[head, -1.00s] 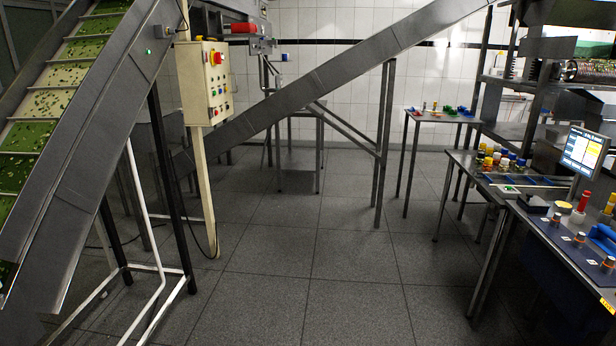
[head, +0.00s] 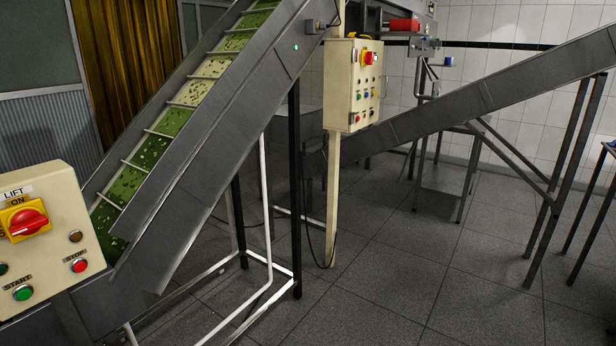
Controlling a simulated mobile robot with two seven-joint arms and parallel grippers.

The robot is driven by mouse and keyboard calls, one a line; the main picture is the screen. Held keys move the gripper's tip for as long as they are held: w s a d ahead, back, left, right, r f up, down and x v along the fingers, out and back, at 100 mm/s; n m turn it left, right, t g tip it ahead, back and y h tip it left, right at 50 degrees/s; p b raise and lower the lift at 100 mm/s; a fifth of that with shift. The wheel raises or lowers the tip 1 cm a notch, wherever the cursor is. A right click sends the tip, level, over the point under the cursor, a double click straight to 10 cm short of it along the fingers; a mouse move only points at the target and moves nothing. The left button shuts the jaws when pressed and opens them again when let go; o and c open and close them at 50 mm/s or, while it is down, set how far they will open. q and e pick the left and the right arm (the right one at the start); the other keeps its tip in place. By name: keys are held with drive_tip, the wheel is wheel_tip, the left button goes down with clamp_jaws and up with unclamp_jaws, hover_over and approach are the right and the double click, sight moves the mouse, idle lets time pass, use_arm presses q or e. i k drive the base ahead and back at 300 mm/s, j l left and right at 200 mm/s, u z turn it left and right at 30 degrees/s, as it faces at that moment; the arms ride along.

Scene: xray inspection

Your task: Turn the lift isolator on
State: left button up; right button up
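The lift control box (head: 52,245) is a cream panel at the left edge of the head view, labelled LIFT. Its isolator (head: 28,222) is a red rotary handle on a yellow plate, with ON printed above it. The handle lies close to horizontal, tilted slightly, not pointing up at ON. Below are a green START button (head: 23,293) and a red STOP button (head: 79,266). The left edge of the box is cut off by the frame. Neither of my grippers is in view.
The inclined conveyor (head: 190,150) with green pieces rises behind the box. A second cream control box (head: 353,85) with a red switch stands on a post farther back. A grey chute (head: 480,95) slopes across the right. Open tiled floor (head: 400,270) lies at centre right.

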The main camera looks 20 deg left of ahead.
sight(25, 222)
drive_tip(key=i+l+u, duration=0.1)
drive_tip(key=u, duration=0.25)
drive_tip(key=i+l+u, duration=0.2)
drive_tip(key=u, duration=0.15)
drive_tip(key=i+l+u, duration=0.3)
drive_tip(key=k+j, duration=0.1)
